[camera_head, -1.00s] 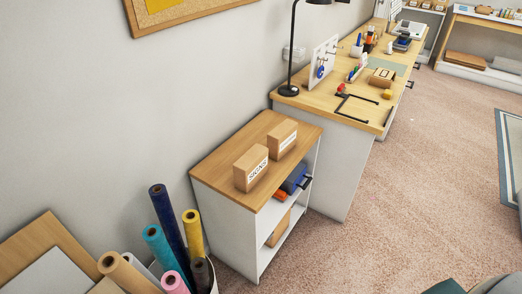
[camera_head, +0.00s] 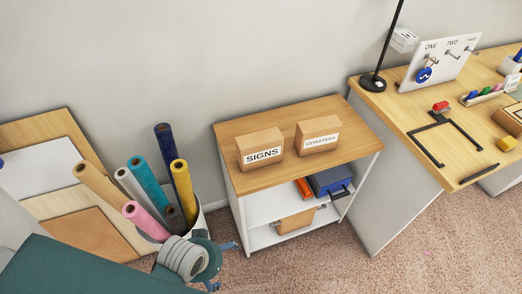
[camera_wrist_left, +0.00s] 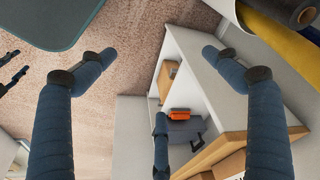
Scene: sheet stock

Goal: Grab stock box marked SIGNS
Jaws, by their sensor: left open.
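The stock box marked SIGNS (camera_head: 260,143) is a small brown cardboard box with a white label. It stands on the wooden top of a low white shelf unit (camera_head: 232,168), left of a similar box (camera_head: 318,134) with a longer label, hard to read. My left gripper (camera_head: 222,264) is low in front of the roll bin, below and left of the SIGNS box and apart from it. In the left wrist view its blue fingers (camera_wrist_left: 160,85) are spread and empty. Part of a cardboard box (camera_wrist_left: 230,166) shows at that view's lower right. Dark finger shapes at its left edge may be my right gripper (camera_wrist_left: 12,68).
A bin (camera_head: 199,226) of several coloured rolls stands left of the shelf unit. Boards (camera_head: 50,135) lean on the wall. The unit's shelves hold a blue case (camera_head: 332,179), an orange item (camera_head: 303,188) and a cardboard box (camera_head: 296,221). A desk (camera_head: 405,110) stands right.

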